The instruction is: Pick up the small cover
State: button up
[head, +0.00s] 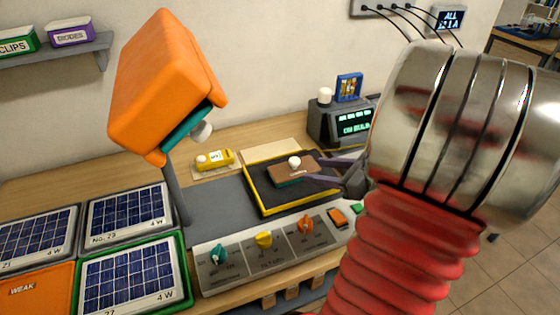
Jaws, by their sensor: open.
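A small brown cover (283,174) with a round white knob on top and a thin green lower edge lies on a dark mat with a yellow border (251,187). It seems to be the small cover. My gripper (317,168) reaches in from the right with its purple fingers apart. The fingertips are at the right end of the cover, one on the far side and one on the near side. I cannot tell whether they touch it. My arm's red sleeve and metal joint hide the area to the right of the gripper.
An orange lamp-like head (160,85) on a grey post stands left of the mat. A panel with coloured knobs (262,255) runs along the front. Solar panels (130,275) lie at left.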

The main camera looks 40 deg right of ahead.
aim_at(298, 162)
jog(key=d, duration=0.1)
jog(key=s+d+m+h, duration=0.1)
jog(key=shift+d+f+m+t, duration=0.1)
jog(key=shift+d+m+t, duration=0.2)
jog(key=shift+d, duration=0.05)
jog(key=shift+x, duration=4.25)
jog(key=shift+w, duration=0.1)
jog(key=shift+x, duration=2.55)
jog(key=c, duration=1.1)
